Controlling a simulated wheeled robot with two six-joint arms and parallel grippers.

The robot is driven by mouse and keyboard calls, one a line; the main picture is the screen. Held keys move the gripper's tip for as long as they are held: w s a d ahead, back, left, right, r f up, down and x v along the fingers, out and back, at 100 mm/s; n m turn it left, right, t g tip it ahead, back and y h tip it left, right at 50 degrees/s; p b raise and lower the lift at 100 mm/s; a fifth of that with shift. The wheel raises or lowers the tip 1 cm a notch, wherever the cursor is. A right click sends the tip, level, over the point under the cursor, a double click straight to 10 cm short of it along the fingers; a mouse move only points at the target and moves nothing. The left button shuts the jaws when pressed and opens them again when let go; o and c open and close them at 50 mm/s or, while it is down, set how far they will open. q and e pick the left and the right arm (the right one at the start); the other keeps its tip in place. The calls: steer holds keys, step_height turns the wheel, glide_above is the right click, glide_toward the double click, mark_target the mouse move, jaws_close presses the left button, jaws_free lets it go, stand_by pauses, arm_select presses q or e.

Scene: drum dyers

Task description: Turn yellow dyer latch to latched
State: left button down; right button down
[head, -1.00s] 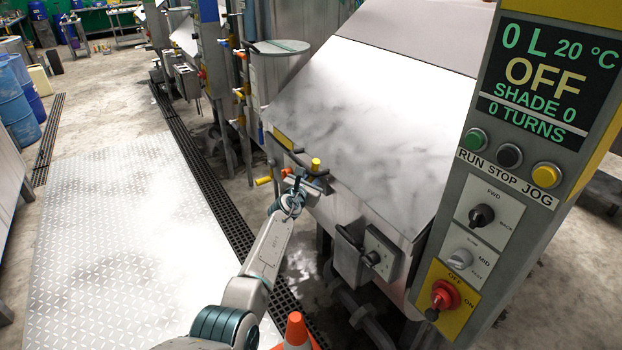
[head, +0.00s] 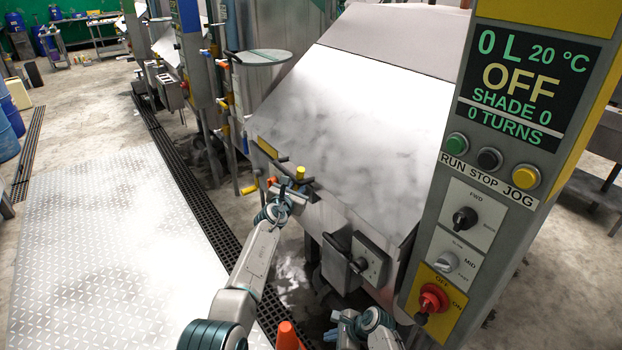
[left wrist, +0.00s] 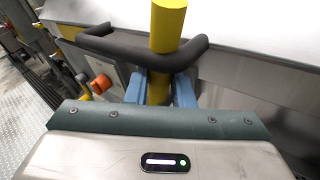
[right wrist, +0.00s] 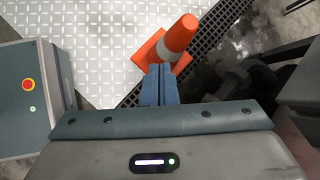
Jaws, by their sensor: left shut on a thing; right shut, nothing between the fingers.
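The yellow latch (head: 300,173) is a short yellow post on the front edge of the near dyer, beside a black bar handle (left wrist: 100,44). In the left wrist view the yellow latch (left wrist: 168,28) stands between the blue fingers. My left gripper (head: 284,194) is shut on it, and its fingers (left wrist: 160,88) hide part of the post's lower length. My right gripper (head: 340,322) is low at the bottom of the head view, away from the latch. In the right wrist view its fingers (right wrist: 159,84) are shut together and empty.
An orange cone (right wrist: 172,42) stands on the floor beyond my right gripper's fingers. The control panel (head: 490,165) rises at the right and reads OFF. A box with a black handle (head: 368,262) sits below the dyer lid (head: 350,110).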

steer(key=w+a+r+m+y, duration=0.1)
steer(key=w+a+r, duration=0.2)
steer(key=r, duration=0.6)
steer(key=w+a+r+m+y, duration=0.1)
steer(key=w+a+r+y, duration=0.2)
steer(key=r, duration=0.5)
steer(key=w+a+r+m, duration=0.2)
steer(key=w+a+r, duration=0.15)
steer(key=r, duration=0.55)
steer(key=m+t+h, duration=0.2)
steer(key=m+t, duration=0.2)
steer(key=t, duration=0.2)
glide_toward(302, 178)
steer(key=x, duration=0.6)
steer(key=shift+w+d, duration=0.1)
